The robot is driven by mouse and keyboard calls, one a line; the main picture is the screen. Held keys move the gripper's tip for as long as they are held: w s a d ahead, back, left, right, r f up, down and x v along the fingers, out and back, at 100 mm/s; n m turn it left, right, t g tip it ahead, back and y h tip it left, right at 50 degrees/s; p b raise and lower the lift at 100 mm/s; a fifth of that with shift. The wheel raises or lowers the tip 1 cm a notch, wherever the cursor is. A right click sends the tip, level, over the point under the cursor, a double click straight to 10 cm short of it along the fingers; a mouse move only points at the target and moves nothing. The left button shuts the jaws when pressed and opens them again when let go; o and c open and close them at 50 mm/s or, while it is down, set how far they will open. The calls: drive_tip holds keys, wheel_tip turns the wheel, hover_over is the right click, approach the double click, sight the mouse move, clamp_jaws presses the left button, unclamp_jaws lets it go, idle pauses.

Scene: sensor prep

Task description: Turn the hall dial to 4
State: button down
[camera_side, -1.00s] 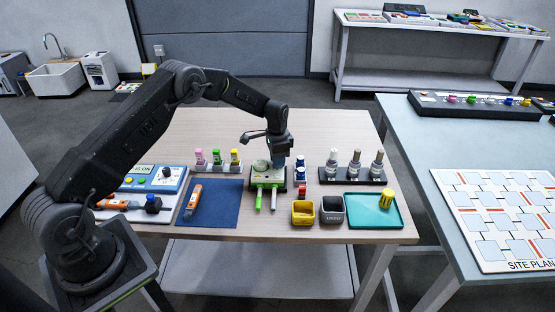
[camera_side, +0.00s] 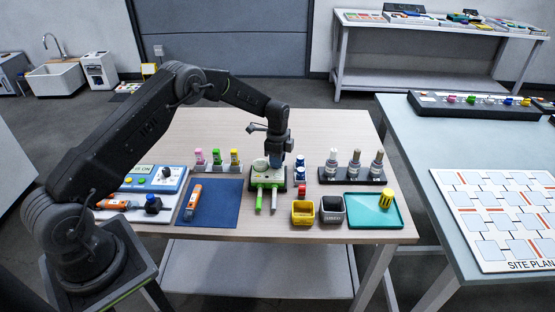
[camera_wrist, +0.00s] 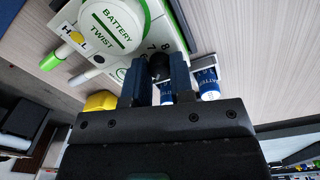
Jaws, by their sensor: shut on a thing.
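The sensor unit (camera_side: 262,186) stands on the wooden table, a pale body with a round "BATTERY TWIST" cap (camera_wrist: 112,22) in green and white. Its small black dial knob (camera_wrist: 158,66) shows in the wrist view beside printed numbers, of which 7 and 8 can be read. My gripper (camera_side: 277,163) points down over the right part of the unit. In the wrist view its two blue fingers are shut on the black knob from both sides. The knob's pointer and the number it faces are hidden. Green and white handled probes (camera_side: 259,202) extend from the unit's front.
Blue and white batteries (camera_wrist: 211,86) stand close to the right of the unit. A yellow bin (camera_side: 302,212) and a dark bin (camera_side: 331,209) sit front right, beside a teal tray (camera_side: 364,222). A blue mat (camera_side: 222,207) with an orange tool (camera_side: 194,203) lies left.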

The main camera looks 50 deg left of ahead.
idle(0.4)
drive_tip(key=c, duration=1.2)
unclamp_jaws()
drive_tip(key=shift+c, duration=0.2)
wheel_tip(320, 180, up, 14)
drive_tip(key=shift+w, duration=0.15)
